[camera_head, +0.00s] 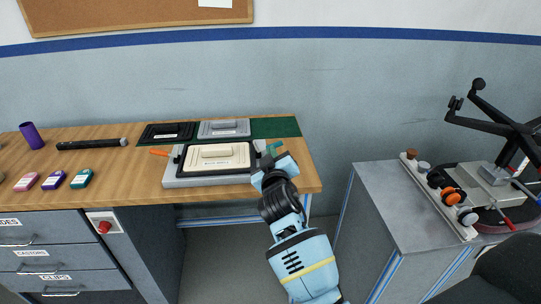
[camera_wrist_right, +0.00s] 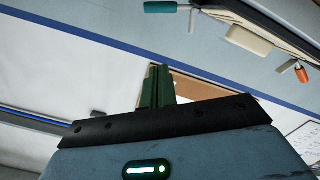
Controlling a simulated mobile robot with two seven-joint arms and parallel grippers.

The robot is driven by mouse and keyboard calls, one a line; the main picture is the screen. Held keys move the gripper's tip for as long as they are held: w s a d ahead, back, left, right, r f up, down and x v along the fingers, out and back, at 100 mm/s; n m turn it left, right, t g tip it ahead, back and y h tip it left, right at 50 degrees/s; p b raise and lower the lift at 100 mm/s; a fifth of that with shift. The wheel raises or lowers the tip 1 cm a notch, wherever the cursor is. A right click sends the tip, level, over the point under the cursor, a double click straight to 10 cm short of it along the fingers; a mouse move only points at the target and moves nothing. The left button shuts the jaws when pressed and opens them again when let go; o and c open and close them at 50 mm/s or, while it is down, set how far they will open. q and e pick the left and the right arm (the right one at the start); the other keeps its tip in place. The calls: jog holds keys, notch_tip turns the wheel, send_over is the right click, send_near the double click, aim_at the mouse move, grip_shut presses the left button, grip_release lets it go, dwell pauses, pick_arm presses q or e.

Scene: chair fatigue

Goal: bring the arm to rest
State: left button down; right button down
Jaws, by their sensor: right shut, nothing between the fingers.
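My right arm reaches up from the bottom of the head view. Its gripper (camera_head: 268,164) is at the right end of the grey fixture with the cream block (camera_head: 217,157), near the front right part of the wooden bench (camera_head: 130,185). I cannot tell whether it touches the fixture. In the right wrist view the green fingers (camera_wrist_right: 155,87) are together with nothing between them. The cream block (camera_wrist_right: 249,40), an orange handle (camera_wrist_right: 302,74) and a teal handle (camera_wrist_right: 167,7) show beyond them. My left gripper is not in view.
A black tray (camera_head: 168,133) and a grey tray (camera_head: 224,128) lie behind the fixture. A grey cabinet (camera_head: 385,205) bears an upturned chair base (camera_head: 500,125) at right. A gap separates bench and cabinet.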

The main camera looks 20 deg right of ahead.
jog(key=shift+s, duration=0.2)
jog(key=s+a+f+g+y, duration=0.1)
jog(key=s+f+g+y, duration=0.3)
jog(key=s+f, duration=1.75)
jog(key=s+f+g+y, duration=0.1)
jog(key=s+f, duration=0.2)
jog(key=s, duration=0.4)
jog(key=s+a+f+g+y, duration=0.1)
jog(key=s+f, duration=0.3)
jog(key=s, duration=0.3)
jog(key=s+a+f+m+g+y, duration=0.1)
jog(key=s+f, duration=0.2)
jog(key=s, duration=0.5)
jog(key=shift+a+f+g, duration=0.15)
jog(key=shift+f+g, duration=0.1)
jog(key=shift+g, duration=0.15)
